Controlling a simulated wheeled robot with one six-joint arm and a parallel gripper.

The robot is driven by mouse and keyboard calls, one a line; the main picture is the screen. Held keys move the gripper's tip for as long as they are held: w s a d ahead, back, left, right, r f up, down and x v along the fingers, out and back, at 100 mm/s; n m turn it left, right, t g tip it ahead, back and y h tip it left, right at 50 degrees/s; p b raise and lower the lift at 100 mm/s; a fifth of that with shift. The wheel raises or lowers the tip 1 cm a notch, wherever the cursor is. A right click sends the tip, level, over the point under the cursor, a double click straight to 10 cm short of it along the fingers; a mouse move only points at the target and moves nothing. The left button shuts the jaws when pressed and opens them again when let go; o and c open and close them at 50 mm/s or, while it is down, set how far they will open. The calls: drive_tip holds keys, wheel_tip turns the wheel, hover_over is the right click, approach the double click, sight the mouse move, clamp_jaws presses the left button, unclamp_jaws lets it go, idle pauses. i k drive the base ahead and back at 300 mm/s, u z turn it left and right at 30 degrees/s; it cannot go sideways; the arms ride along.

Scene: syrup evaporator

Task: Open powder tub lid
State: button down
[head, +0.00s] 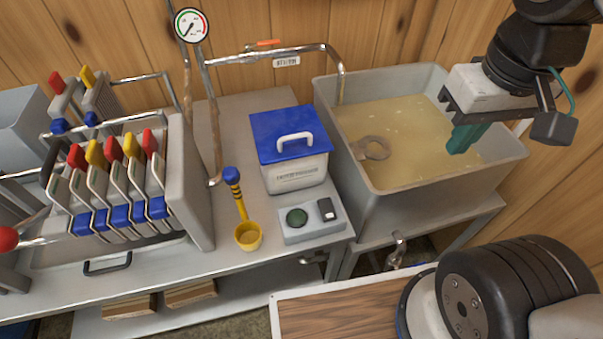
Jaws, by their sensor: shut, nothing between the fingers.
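The powder tub (297,176) is a white box with a printed label, standing on the metal bench in the middle of the head view. Its blue lid (272,128) lies flat on top and looks closed, with a white arched handle (295,139). My gripper (464,137) has teal fingers that are shut and empty. It hangs over the right part of the pan of yellow liquid, well to the right of the tub and apart from it.
The large metal pan (395,182) stands right of the tub. A filter press (190,170) with coloured tabs stands left. A pipe with a gauge (190,25) rises behind.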

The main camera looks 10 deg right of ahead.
sight(288, 134)
drive_tip(key=u, duration=1)
drive_tip(key=k, duration=0.75)
drive_tip(key=z, duration=1.3)
drive_tip(key=i, duration=0.5)
drive_tip(key=u, duration=0.05)
